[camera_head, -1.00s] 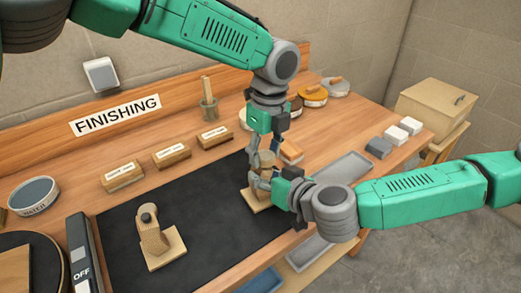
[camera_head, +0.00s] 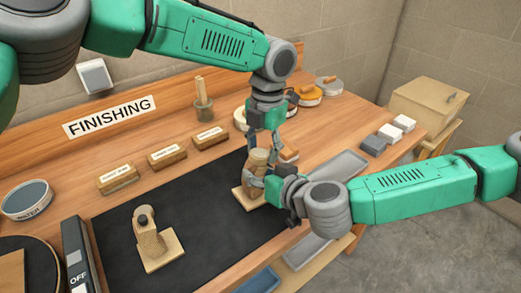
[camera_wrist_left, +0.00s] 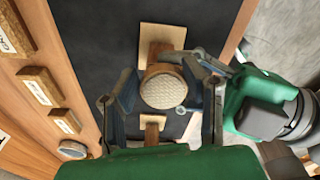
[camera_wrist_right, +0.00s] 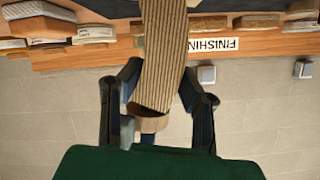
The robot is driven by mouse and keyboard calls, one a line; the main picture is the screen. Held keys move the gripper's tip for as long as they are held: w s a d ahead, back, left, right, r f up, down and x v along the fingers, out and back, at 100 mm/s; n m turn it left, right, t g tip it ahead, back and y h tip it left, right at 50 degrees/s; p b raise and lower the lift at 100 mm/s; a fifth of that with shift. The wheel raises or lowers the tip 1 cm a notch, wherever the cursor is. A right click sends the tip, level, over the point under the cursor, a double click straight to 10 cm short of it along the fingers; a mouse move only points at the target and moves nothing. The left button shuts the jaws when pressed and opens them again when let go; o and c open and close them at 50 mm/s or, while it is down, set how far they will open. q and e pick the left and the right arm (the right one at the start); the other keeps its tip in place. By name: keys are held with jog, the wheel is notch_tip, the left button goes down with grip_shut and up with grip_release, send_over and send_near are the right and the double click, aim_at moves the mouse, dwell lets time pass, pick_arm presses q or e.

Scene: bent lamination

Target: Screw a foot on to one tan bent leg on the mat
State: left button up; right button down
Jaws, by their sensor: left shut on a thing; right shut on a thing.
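A tan bent leg (camera_head: 252,197) stands on its flat square end on the dark mat (camera_head: 205,226). My right gripper (camera_head: 258,180) is shut on this leg from the right; its striped ply edge (camera_wrist_right: 162,60) fills the right wrist view between the fingers. My left gripper (camera_head: 263,150) points down from above and is shut on a round tan foot (camera_wrist_left: 163,88) with a woven-looking face. The foot is at the leg's top; the join and thread are hidden. A second tan bent leg (camera_head: 150,243) stands at the mat's left with a dark round piece (camera_head: 143,219) at its top.
Several labelled blocks (camera_head: 167,157) line the mat's back edge. A water bowl (camera_head: 27,199) and an OFF switch box (camera_head: 75,258) are at left. A grey tray (camera_head: 337,174) and small blocks (camera_head: 389,131) lie to the right. The mat's middle is clear.

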pick_arm(q)
jog(key=shift+w+a+m, duration=0.15)
jog(key=shift+w+m, duration=0.05)
jog(key=shift+m, duration=0.1)
jog(key=shift+c, duration=0.2)
jog(key=shift+a+r, duration=0.1)
jog(key=shift+a, duration=0.35)
jog(key=o, duration=1)
jog(key=shift+d, duration=0.1)
jog(key=shift+s+r, duration=0.1)
notch_tip(320, 180, up, 4)
jog(key=shift+d+r, duration=0.1)
jog(key=shift+d, duration=0.05)
